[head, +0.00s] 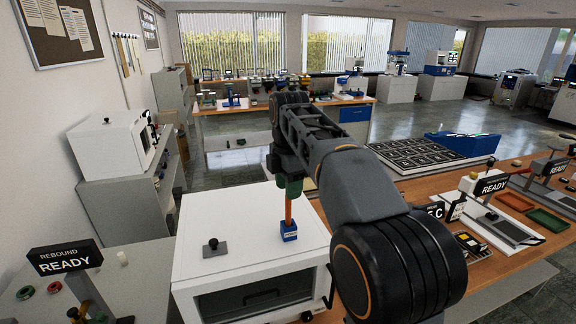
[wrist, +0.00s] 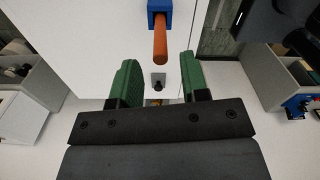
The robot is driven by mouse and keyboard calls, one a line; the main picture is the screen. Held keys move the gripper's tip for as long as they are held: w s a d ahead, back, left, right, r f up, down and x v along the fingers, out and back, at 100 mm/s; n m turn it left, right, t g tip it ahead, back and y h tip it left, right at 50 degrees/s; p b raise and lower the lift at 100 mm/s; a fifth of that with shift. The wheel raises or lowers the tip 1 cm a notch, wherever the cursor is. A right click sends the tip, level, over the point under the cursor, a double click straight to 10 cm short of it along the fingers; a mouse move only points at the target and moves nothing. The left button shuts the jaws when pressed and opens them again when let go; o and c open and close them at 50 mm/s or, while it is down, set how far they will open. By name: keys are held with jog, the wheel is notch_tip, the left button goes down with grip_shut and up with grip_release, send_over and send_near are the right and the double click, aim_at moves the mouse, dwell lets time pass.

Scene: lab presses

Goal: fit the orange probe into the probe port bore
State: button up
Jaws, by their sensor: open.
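The orange probe (head: 289,210) stands upright in a small blue block (head: 289,232) on top of a white cabinet (head: 245,262). In the wrist view the probe (wrist: 160,42) points toward my camera, with the blue block (wrist: 158,8) beyond it. My gripper (head: 290,188) is above the probe's upper end. In the wrist view its green fingers (wrist: 158,62) are open, apart on either side of the probe's near end. A small grey plate with a black fitting (head: 213,248) sits on the cabinet top, left of the blue block; it may be the probe port. No bore can be made out.
A REBOUND READY sign (head: 65,257) stands on the left bench. A white box instrument (head: 112,145) sits on a grey shelf unit. The wooden bench (head: 420,185) at right carries a black tray grid (head: 415,153) and several devices. Most of the cabinet top is clear.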

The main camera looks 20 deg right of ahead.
notch_tip(320, 180, up, 6)
jog(key=shift+r+p, duration=0.25)
jog(key=shift+p, duration=0.15)
jog(key=s+f+m+t, duration=0.5)
jog(key=s+f+m, duration=1.2)
jog(key=f+m, duration=0.2)
jog(key=shift+s+m, duration=0.25)
jog(key=shift+m, duration=0.35)
notch_tip(320, 180, down, 4)
jog(key=b, duration=0.3)
jog(key=shift+w+a+r, duration=0.1)
jog(key=shift+r, duration=0.15)
